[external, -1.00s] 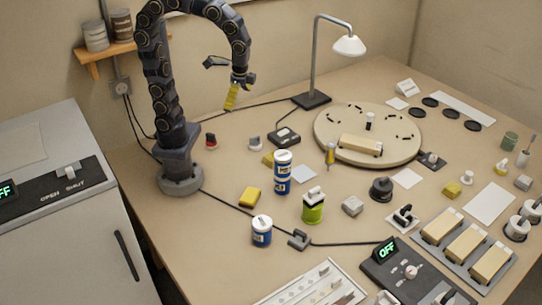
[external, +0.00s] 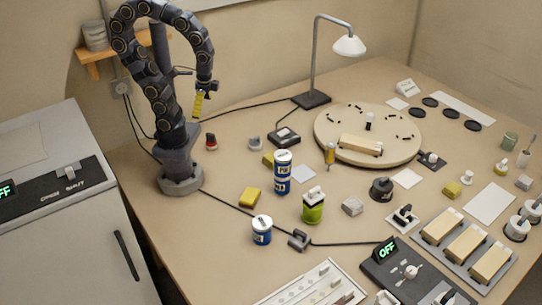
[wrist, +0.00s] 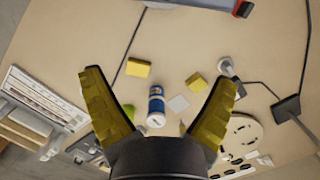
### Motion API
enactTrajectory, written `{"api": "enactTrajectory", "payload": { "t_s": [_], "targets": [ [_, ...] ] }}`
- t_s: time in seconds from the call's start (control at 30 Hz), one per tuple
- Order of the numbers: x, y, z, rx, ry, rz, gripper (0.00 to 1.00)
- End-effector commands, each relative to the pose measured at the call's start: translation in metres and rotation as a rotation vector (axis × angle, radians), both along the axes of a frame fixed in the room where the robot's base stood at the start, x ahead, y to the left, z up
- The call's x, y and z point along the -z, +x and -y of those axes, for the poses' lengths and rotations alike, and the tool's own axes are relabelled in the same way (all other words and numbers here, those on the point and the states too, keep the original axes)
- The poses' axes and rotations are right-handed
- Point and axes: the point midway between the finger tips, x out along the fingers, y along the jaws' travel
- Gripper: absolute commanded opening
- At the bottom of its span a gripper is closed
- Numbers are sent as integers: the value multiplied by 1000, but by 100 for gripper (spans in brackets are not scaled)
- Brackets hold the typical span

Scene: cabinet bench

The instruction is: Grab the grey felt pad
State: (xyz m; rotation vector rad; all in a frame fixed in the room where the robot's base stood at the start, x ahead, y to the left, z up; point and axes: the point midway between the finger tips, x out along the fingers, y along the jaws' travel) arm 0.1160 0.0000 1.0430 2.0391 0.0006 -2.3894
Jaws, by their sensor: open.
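My gripper (external: 198,104) has yellow fingers and hangs high above the back left of the bench, well apart from the pad. In the wrist view its fingers (wrist: 162,78) are spread wide with nothing held between them.
A yellow block (external: 268,159) lies close behind the cans. A lamp (external: 312,98) stands behind. A black cable crosses the bench.

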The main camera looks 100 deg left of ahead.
Motion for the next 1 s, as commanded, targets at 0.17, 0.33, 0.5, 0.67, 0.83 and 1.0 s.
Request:
{"api": "enactTrajectory", "payload": {
  "t_s": [0.17,0.33,0.5,0.67,0.83,1.0],
  "targets": [
    [0,3,1,18,-3,-1,88],
    [-1,39,9,205,-29,8,88],
    [7,104,35,554,-82,31,88],
    [27,164,67,875,-131,56,88],
    [62,220,106,1201,-171,77,88],
    [109,268,147,1513,-191,99,88]
  ]
}}
